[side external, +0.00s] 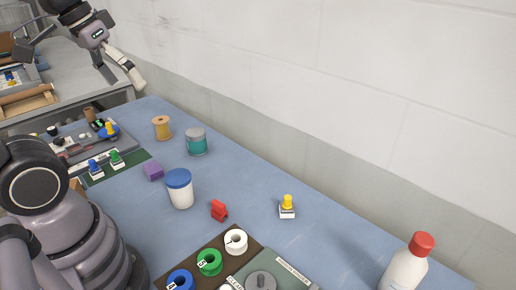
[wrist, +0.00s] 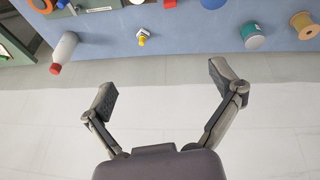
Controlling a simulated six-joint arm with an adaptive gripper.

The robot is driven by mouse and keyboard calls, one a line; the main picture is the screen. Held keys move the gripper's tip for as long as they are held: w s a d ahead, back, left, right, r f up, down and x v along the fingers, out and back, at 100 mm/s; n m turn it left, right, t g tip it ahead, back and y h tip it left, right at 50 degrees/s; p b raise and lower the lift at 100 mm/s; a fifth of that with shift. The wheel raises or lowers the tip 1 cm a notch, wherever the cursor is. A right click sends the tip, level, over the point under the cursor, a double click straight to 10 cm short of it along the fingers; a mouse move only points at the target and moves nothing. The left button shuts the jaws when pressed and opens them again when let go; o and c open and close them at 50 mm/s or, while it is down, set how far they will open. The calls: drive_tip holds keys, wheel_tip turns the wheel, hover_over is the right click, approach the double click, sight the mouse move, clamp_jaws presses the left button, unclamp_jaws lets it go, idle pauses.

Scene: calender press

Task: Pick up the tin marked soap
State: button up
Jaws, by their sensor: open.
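No soap marking is readable on any container. A teal tin with a grey lid (side external: 196,142) stands upright near the wall side of the blue table. It also shows at the upper right of the wrist view (wrist: 253,37). A white tub with a blue lid (side external: 180,190) stands nearer the middle; in the wrist view its blue lid is cut by the top edge. My gripper (wrist: 165,85) is open and empty, with plain grey surface between its fingers.
A white bottle with a red cap (side external: 406,264) stands at the near end. A yellow-knobbed switch (side external: 287,207), a red block (side external: 219,210), a purple block (side external: 153,171) and a wooden spool (side external: 161,128) are spread over the table. The wall borders its right side.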

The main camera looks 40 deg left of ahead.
drive_tip(key=w+a+f+n+g+h, duration=0.1)
drive_tip(key=w+f+n+g+h, duration=0.15)
drive_tip(key=w+n+h, duration=0.65)
drive_tip(key=n+t, duration=1.2)
drive_tip(key=n, duration=0.4)
hover_over(202, 130)
drive_tip(key=s+d, duration=0.2)
drive_tip(key=s, duration=0.3)
wheel_tip(202, 130, down, 25)
drive_tip(key=a+f+n+t+y, duration=0.1)
drive_tip(key=f, duration=0.1)
drive_tip(key=s+a+f+n+t+y, duration=0.1)
drive_tip(key=a+f+n, duration=0.1)
drive_tip(key=f, duration=0.1)
drive_tip(key=a+f+n+t+y, duration=0.1)
drive_tip(key=a+f, duration=0.1)
drive_tip(key=shift+s+f+n, duration=0.2)
drive_tip(key=shift+s+n, duration=0.15)
drive_tip(key=shift+n, duration=0.05)
drive_tip(key=x, duration=0.7)
drive_tip(key=shift+w+d, duration=0.1)
